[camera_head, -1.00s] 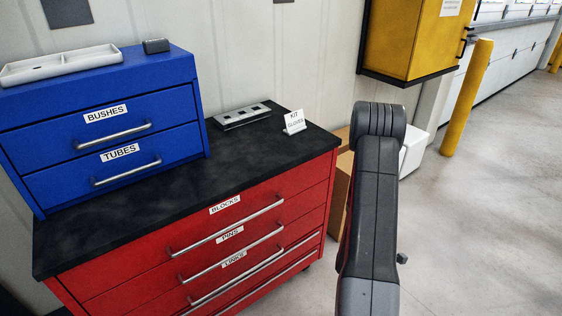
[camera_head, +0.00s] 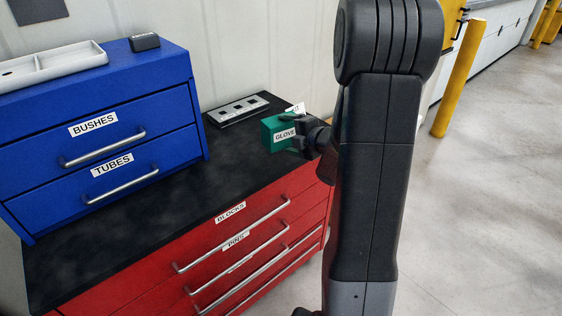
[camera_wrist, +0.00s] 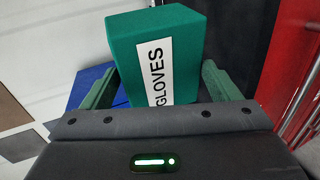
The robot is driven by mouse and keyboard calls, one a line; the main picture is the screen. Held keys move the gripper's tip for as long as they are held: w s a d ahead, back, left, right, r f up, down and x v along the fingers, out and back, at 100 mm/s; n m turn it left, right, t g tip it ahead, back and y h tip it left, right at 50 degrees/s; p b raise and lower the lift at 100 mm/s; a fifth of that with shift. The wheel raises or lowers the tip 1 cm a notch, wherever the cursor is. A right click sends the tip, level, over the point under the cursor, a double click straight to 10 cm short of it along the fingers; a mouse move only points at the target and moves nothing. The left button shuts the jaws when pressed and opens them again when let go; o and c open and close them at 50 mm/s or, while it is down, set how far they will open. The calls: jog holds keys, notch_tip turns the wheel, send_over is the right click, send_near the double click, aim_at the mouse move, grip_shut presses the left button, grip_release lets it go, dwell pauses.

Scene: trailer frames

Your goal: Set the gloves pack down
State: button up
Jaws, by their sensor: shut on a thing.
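The gloves pack (camera_head: 270,130) is a green box with a white GLOVES label, over the right part of the black worktop (camera_head: 150,190). In the head view I cannot tell whether its underside touches the worktop. My gripper (camera_head: 302,138) reaches it from the right and is shut on it. In the wrist view the pack (camera_wrist: 185,30) sits between my two fingers, its label facing the camera. The small white kit sign (camera_head: 298,108) stands just behind the pack, partly hidden by it.
A grey slotted tray (camera_head: 238,109) lies behind and left of the pack. The blue drawer unit (camera_head: 100,150) stands on the worktop's left part. Red drawers (camera_head: 240,245) with handles are below. Bare worktop lies between the blue unit and the pack.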

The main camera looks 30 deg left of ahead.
notch_tip(320, 180, down, 9)
jog(key=shift+f+p, duration=0.15)
jog(key=shift+p, duration=0.2)
jog(key=shift+f, duration=0.15)
jog(key=o, duration=0.9)
jog(key=shift+o, duration=0.2)
